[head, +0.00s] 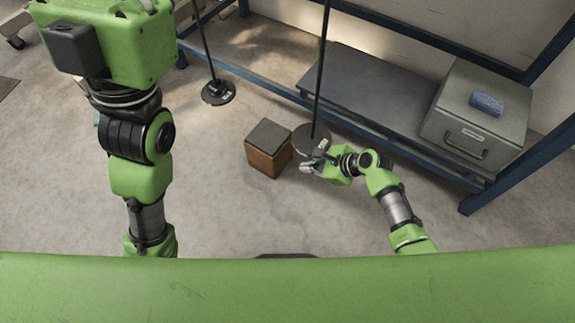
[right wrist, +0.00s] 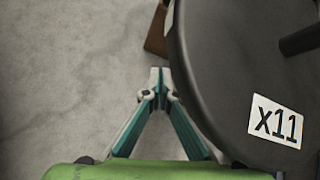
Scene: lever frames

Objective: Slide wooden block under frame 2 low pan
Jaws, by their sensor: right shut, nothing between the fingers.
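The wooden block (head: 266,155), brown with a grey top, stands on the floor left of a round dark pan. This pan (head: 312,133) hangs on a black rod and carries a white label. In the right wrist view the pan (right wrist: 225,60) fills the right side with the label X11, and a brown corner of the block (right wrist: 157,32) shows beyond it. My right gripper (head: 306,167) is shut and empty, beside the pan's near edge and right of the block. Its closed tips show in the right wrist view (right wrist: 159,74). My left gripper is not in view; only the left arm shows.
Another round pan (head: 218,92) hangs on a rod at the back left, close to the floor. A blue-framed rack with a grey shelf (head: 375,95) stands behind. A grey box (head: 476,120) with a blue item (head: 487,103) on it sits at right. Floor left of the block is clear.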

